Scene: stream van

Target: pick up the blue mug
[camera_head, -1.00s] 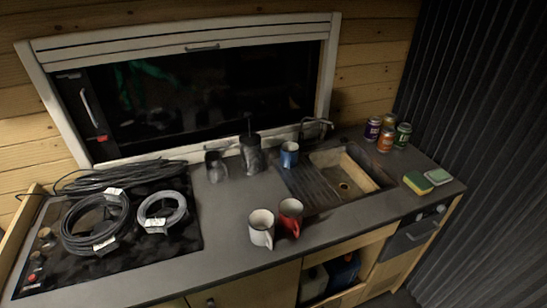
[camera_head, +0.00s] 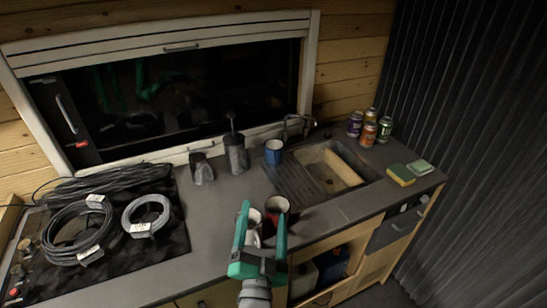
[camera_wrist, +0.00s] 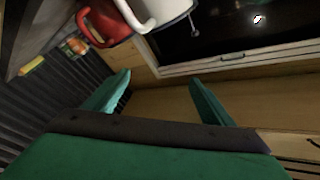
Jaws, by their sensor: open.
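The blue mug (camera_head: 274,152) stands upright at the back of the counter, on the left edge of the sink's ribbed drainer. My gripper (camera_head: 262,212) is open and empty near the counter's front edge, well in front of the blue mug. In the head view its green fingers partly cover the white mug (camera_head: 253,222) and stand beside the red mug (camera_head: 277,208). The wrist view shows the two green fingers (camera_wrist: 158,95) apart, with the red mug (camera_wrist: 88,22) and the white mug (camera_wrist: 155,12) beyond them. I cannot make out the blue mug in the wrist view.
A dark canister (camera_head: 236,155) and a dark mug (camera_head: 201,170) stand left of the blue mug. The sink (camera_head: 335,175) and tap (camera_head: 300,124) are to its right. Cable coils (camera_head: 78,233) cover the left counter. Several cans (camera_head: 369,134) and sponges (camera_head: 401,175) are at right.

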